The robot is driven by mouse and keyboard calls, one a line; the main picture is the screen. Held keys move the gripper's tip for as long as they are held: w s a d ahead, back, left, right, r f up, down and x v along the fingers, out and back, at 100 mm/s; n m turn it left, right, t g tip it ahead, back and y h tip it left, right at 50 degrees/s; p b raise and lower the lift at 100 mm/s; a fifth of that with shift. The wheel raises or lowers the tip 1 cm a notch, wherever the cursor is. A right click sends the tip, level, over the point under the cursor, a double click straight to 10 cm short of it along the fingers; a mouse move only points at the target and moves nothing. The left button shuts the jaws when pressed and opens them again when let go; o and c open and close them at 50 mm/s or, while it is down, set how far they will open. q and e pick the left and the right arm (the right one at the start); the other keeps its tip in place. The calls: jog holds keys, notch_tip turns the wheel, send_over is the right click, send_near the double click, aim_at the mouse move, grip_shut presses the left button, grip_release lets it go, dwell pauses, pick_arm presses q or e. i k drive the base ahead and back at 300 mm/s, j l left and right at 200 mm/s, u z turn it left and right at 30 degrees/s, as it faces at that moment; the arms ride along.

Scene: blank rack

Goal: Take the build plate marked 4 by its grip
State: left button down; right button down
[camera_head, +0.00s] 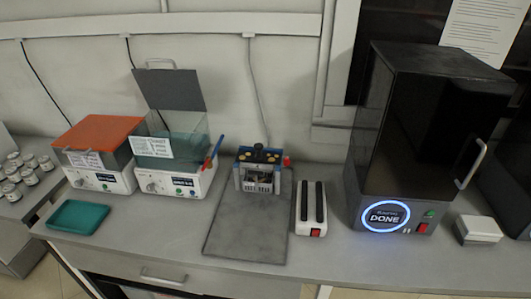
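I cannot make out a build plate marked 4, or its grip, in the head view. A tall dark machine (425,130) with a shut glossy front and a metal door handle (470,165) stands at the right of the counter. Its round blue-lit display (386,216) reads DONE. The inside of the machine is too dark to see. A small blue and silver device (259,170) with a black knob on top stands at the back of a grey mat (245,228). Neither of my grippers is in view.
On the counter (330,270) stand an orange-lidded bath (97,132), a bath with its lid raised (172,185), a teal tray (78,216), a white unit with two black bars (312,210) and a white box (478,229). Several jars (20,170) stand far left. The front mat area is clear.

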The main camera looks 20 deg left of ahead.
aim_at(258, 160)
jog(key=i+l+u, duration=0.2)
jog(key=u, duration=0.25)
jog(key=i+l+u, duration=0.25)
jog(key=u, duration=0.2)
